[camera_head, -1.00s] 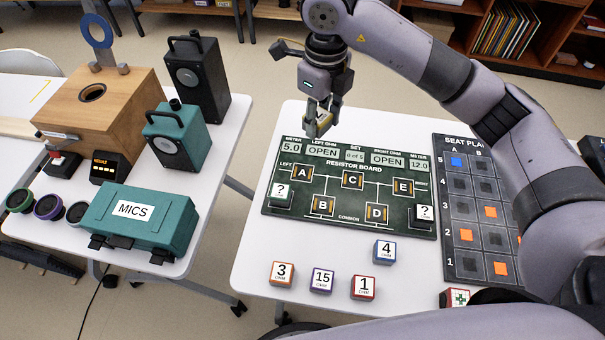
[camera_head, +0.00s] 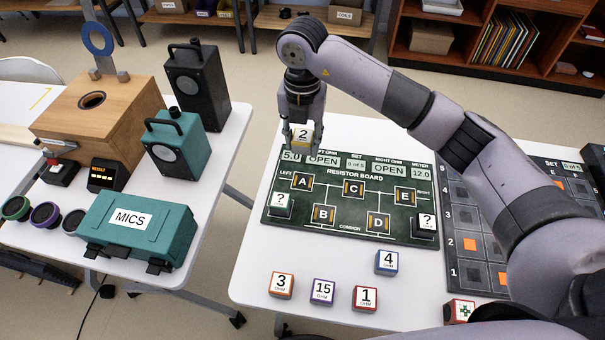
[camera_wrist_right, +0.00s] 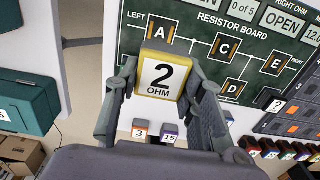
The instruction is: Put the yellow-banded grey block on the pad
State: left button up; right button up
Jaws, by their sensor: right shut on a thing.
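My right gripper (camera_head: 300,140) is shut on a yellow-banded block (camera_head: 303,132) with a white face reading 2. In the right wrist view, the block (camera_wrist_right: 162,76) sits between the two fingers and reads 2 OHM. The gripper holds it over the back left edge of the green resistor board (camera_head: 390,233). The board has dark pads with orange edges: A (camera_head: 302,182), B (camera_head: 323,214), C (camera_head: 353,188), D (camera_head: 377,223) and E (camera_head: 404,197). Which pad the task means cannot be told. My left gripper is not in view.
Blocks 3 (camera_head: 281,285), 15 (camera_head: 323,292), 1 (camera_head: 365,298) and 4 (camera_head: 387,262) stand in front of the board. Blocks marked with question marks sit at its left (camera_head: 280,204) and right (camera_head: 426,226). My right arm partly covers the seat plan board (camera_head: 462,270).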

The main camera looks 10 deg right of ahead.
aim_at(302, 184)
notch_tip(302, 184, down, 13)
jog(key=shift+r+p, duration=0.1)
jog(key=shift+p, duration=0.35)
jog(key=shift+f, duration=0.2)
jog(key=o, duration=1.3)
notch_tip(302, 184, up, 12)
jog(key=shift+r+b, duration=0.2)
jog(key=shift+b, duration=0.25)
jog(key=shift+f, duration=0.1)
